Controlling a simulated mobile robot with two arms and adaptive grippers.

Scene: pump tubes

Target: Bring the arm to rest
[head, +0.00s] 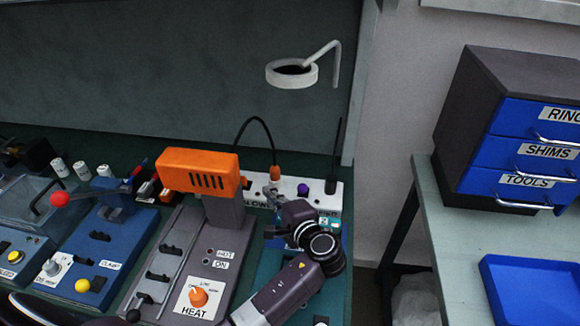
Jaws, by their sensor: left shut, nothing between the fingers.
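My left arm (290,290) reaches up from the bottom, right of the middle, and bends at a round dark joint. My left gripper (272,198) is small and partly hidden by its own wrist. It is shut and empty, in front of the white panel (327,198) at the back of the bench. My right gripper is not in view.
An orange-topped heat station (200,170) stands just left of my arm. A blue clamp station (115,235) is further left. A lamp-like ring (292,74) hangs above. At right are a drawer cabinet (470,120), a side table (450,250) and a blue tray (530,290).

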